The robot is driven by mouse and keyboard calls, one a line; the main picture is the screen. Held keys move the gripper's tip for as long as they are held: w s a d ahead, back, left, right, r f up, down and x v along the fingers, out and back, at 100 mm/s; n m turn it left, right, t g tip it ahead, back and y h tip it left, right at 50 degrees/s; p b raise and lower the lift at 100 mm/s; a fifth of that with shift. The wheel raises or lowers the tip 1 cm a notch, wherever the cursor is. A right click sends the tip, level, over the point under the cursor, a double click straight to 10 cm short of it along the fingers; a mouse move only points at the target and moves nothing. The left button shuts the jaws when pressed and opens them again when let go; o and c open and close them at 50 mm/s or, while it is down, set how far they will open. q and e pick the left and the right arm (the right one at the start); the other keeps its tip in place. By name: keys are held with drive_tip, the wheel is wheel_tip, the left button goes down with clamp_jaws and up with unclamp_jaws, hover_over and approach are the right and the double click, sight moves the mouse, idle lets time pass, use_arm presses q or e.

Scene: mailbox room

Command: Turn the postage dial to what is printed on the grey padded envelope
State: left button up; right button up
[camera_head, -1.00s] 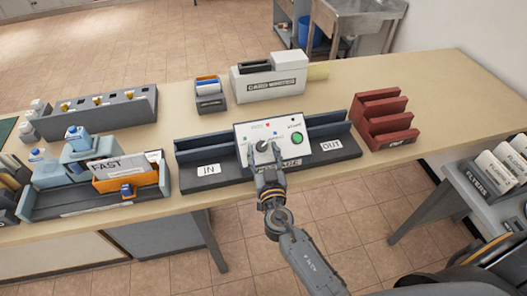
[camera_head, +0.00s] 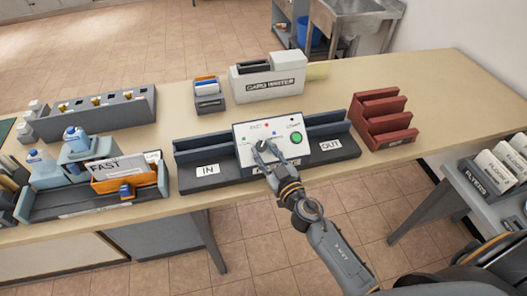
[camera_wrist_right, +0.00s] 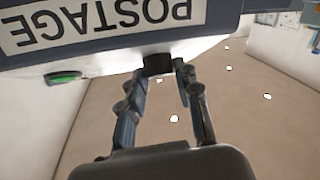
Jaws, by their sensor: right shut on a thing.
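The postage machine has a white panel (camera_head: 290,157) with a green button, in the middle of the bench in the head view. Its dark dial (camera_wrist_right: 157,65) shows in the right wrist view, between the fingers of my right gripper (camera_head: 265,151), which is shut on it. The fingers hide most of the dial in the head view, so I cannot tell where it points. Small marks, one red, stand around it. A pale grey envelope (camera_head: 128,163) printed FAST leans in the left tray, partly behind an orange envelope (camera_head: 120,183). My left gripper is out of view.
Dark IN and OUT trays (camera_head: 335,146) flank the machine. A red rack (camera_head: 382,120) stands to the right, a card writer (camera_head: 268,82) behind. A grey tray (camera_head: 40,209) with bottles nearby is at the left.

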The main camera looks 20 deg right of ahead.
drive_tip(key=n+y+p, duration=0.1)
drive_tip(key=n, duration=0.1)
drive_tip(key=n+g+y+p, duration=0.1)
drive_tip(key=n+y, duration=0.1)
drive_tip(key=d+n+g+y+p, duration=0.1)
drive_tip(key=n+y+p, duration=0.1)
drive_tip(key=shift+w+r, duration=0.2)
drive_tip(key=shift+r, duration=0.15)
clamp_jaws()
drive_tip(key=shift+w+d+f+n+g+y+p, duration=0.1)
drive_tip(key=shift+d+n+g+y+p, duration=0.05)
drive_tip(key=shift+n+g+y+p, duration=1.45)
drive_tip(key=shift+n+h+b, duration=0.3)
drive_tip(key=shift+n+b, duration=0.05)
drive_tip(key=shift+n, duration=0.15)
drive_tip(key=o, duration=1.1)
unclamp_jaws()
drive_tip(key=shift+f, duration=0.1)
drive_tip(key=shift+o, duration=0.2)
drive_tip(key=shift+s+d, duration=0.1)
drive_tip(key=shift+s, duration=0.1)
drive_tip(key=v, duration=1.1)
drive_tip(key=shift+s+d, duration=0.2)
